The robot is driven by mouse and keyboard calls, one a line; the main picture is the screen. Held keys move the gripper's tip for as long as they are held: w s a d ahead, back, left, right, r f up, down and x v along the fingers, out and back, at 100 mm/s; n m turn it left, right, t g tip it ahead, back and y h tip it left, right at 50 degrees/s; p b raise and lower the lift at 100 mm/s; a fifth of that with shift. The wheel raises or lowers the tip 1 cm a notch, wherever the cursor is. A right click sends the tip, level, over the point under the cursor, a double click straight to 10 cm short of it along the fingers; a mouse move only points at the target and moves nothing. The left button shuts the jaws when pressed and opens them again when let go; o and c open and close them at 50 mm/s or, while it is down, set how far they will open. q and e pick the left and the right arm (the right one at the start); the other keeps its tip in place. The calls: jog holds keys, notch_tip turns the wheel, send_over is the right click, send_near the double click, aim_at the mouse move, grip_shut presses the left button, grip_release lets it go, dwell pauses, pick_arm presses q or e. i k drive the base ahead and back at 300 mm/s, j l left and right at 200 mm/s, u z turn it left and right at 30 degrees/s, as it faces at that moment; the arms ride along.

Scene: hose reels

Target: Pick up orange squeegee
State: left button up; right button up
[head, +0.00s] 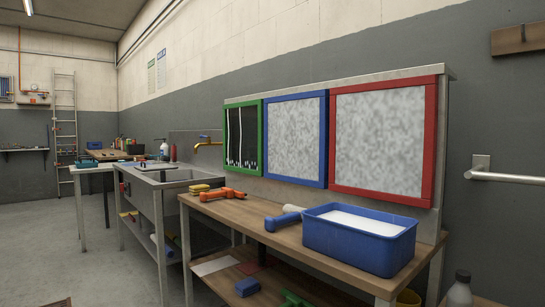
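An orange hand tool (222,194), which looks like the orange squeegee, lies on the left part of the wooden workbench top (236,216). It lies in front of the green-framed panel, near the bench's left end. A yellow block (199,189), perhaps a sponge, is close to its left end; I cannot tell whether they touch. Neither of my grippers is in view.
A blue tool (281,221) and a blue tub (350,240) with whitish contents stand to the right on the bench. Green, blue and red framed panels (376,140) stand behind. A metal sink (170,178) adjoins left. Open floor (50,240) lies left.

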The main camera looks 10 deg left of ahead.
aim_at(226, 192)
jog(key=i+j+z, duration=0.25)
jog(key=i+j, duration=0.3)
jog(key=i, duration=0.2)
jog(key=i+j+z, duration=0.25)
jog(key=i+j, duration=0.45)
